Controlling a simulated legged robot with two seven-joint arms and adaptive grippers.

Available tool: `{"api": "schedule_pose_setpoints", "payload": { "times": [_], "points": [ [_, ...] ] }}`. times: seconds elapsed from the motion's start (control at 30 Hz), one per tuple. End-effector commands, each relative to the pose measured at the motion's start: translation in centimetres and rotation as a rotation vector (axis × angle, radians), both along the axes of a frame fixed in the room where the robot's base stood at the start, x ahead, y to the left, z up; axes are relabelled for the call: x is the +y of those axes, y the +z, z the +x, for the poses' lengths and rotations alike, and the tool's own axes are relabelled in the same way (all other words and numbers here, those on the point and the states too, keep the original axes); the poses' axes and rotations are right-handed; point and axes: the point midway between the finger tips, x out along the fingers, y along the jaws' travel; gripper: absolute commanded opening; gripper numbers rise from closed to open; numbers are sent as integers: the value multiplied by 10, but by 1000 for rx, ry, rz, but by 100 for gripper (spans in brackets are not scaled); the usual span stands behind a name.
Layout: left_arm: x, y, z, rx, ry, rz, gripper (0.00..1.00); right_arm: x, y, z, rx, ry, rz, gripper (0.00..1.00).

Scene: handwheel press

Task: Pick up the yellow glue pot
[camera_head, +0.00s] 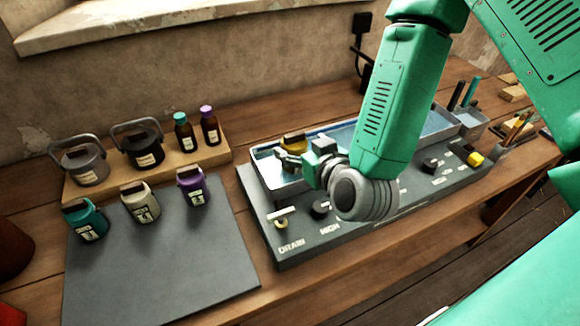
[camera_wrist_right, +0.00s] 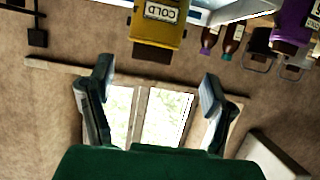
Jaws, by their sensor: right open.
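The yellow glue pot (camera_head: 293,139) sits at the left end of a shallow metal water tray (camera_head: 262,178). My right gripper (camera_head: 303,156) is just in front of it and hides its lower part. In the right wrist view the pot (camera_wrist_right: 158,30) is upside down at the top centre, with a label reading COLD. My right gripper's two fingers (camera_wrist_right: 155,88) are spread wide there with nothing between them. The pot appears beyond the fingertips, apart from them. My left gripper is not in view.
A control panel (camera_head: 345,222) with knobs fronts the tray. Teal (camera_head: 87,220), cream (camera_head: 140,203) and purple (camera_head: 192,187) pots stand on a dark mat (camera_head: 160,270) at left. Two dark-handled pots and two bottles stand on a wooden board (camera_head: 215,155) behind. The mat's front is clear.

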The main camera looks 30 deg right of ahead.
Motion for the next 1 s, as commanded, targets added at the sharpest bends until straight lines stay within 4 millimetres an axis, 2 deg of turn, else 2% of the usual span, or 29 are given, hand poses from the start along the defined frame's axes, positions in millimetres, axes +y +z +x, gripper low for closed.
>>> {"api": "schedule_pose_setpoints", "payload": {
  "times": [0.1,0.37,0.67,0.97,1.0],
  "points": [
    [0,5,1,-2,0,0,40,-3,-4,19,-3,-2,2,73],
    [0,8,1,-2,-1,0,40,-3,-12,37,0,0,0,73],
    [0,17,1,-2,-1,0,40,-3,-28,75,-2,1,-2,73],
    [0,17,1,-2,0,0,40,-6,-32,79,-1,1,0,73],
    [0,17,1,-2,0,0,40,-6,-32,79,0,1,0,62]
  ]
}}
